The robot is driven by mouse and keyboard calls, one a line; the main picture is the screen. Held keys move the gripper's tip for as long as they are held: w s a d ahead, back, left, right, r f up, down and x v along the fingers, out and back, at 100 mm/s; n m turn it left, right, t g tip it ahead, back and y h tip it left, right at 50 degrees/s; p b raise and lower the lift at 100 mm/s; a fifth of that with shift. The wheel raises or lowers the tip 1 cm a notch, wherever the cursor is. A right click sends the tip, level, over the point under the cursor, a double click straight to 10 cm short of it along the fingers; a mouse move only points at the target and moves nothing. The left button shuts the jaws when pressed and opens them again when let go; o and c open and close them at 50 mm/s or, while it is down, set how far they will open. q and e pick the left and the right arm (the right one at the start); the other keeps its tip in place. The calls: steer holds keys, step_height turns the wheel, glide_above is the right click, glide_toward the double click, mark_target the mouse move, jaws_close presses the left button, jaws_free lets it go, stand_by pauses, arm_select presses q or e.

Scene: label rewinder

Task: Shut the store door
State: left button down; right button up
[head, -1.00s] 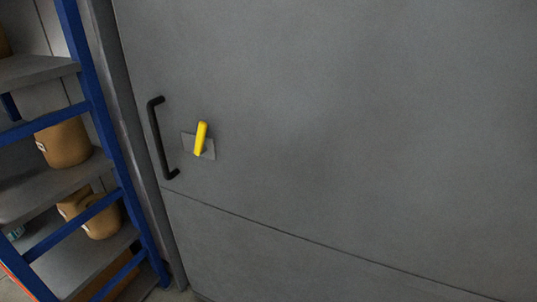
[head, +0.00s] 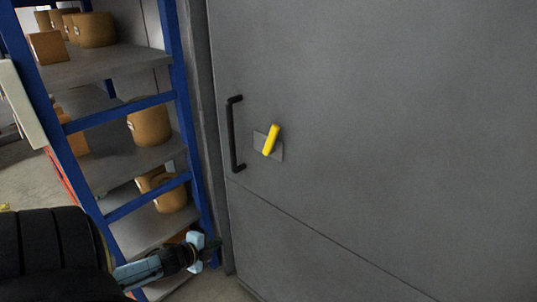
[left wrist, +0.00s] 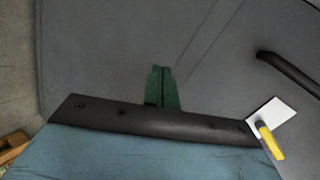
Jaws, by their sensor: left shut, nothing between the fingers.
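The grey store door (head: 380,110) fills the right of the head view, with a black upright handle (head: 235,135) near its left edge. A yellow lever (head: 271,140) on a small plate is right of the handle. I cannot tell whether the door is fully closed. My left gripper (head: 214,245) is low, left of the door's edge in the picture. In the left wrist view its green fingers (left wrist: 162,88) are together and empty, in front of the grey door (left wrist: 110,50). The handle (left wrist: 290,70) and yellow lever (left wrist: 270,142) show to their right. My right gripper is not seen.
A blue-framed shelf rack (head: 115,120) with brown rolls (head: 149,121) and boxes stands left of the door, close to my left arm. Bare floor (head: 30,180) shows at the far left.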

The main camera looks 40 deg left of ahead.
arm_select(q)
steer(key=w+d+r+m+t+h, duration=0.1)
steer(key=w+r+m+t+h, duration=0.2)
steer(key=r, duration=0.5)
steer(key=w+r+m, duration=0.3)
steer(key=w+r, duration=0.1)
steer(key=r, duration=0.4)
steer(key=m+t+h+p, duration=0.1)
steer(key=m+h, duration=0.2)
steer(key=m, duration=0.2)
glide_toward(282, 155)
steer(key=s+d, duration=0.3)
steer(key=s, duration=0.2)
steer(key=x, duration=0.6)
steer(key=b+x, duration=0.1)
steer(key=x, duration=0.2)
steer(key=shift+w+a+f, duration=0.1)
steer(key=shift+w+f, duration=0.25)
steer(key=shift+w, duration=0.05)
steer(key=a, duration=0.1)
steer(key=a+r, duration=0.1)
steer(key=a, duration=0.1)
steer(key=shift+p, duration=0.35)
steer(key=shift+s+a+r, duration=0.1)
steer(key=shift+a, duration=0.25)
